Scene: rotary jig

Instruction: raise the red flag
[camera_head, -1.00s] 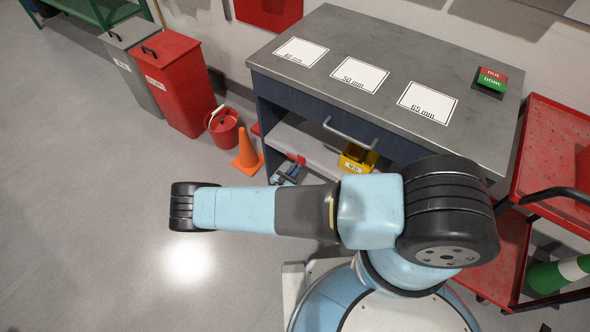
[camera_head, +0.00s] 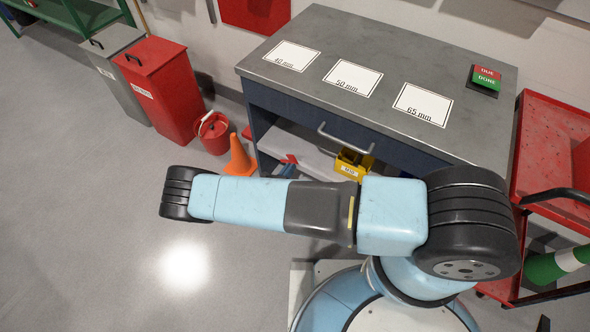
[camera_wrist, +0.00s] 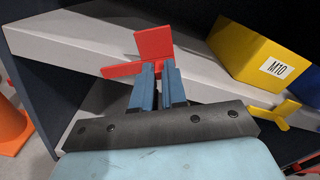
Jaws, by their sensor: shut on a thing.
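In the wrist view my gripper (camera_wrist: 159,70) is shut on a red piece at the edge of the lower shelf. The red flag (camera_wrist: 153,44) stands up as a flat plate just beyond the fingertips, with a red arm reaching left from its foot. The grip itself is partly hidden by the fingers. In the head view only a small part of the red flag (camera_head: 290,159) shows under the bench, with my arm hiding most of the gripper.
A yellow bin marked M10 (camera_wrist: 257,50) stands on the shelf, right of the flag. A yellow lever-like piece (camera_wrist: 284,110) projects below it. An orange cone (camera_head: 239,157) and a red bucket (camera_head: 213,132) stand left of the bench (camera_head: 440,50).

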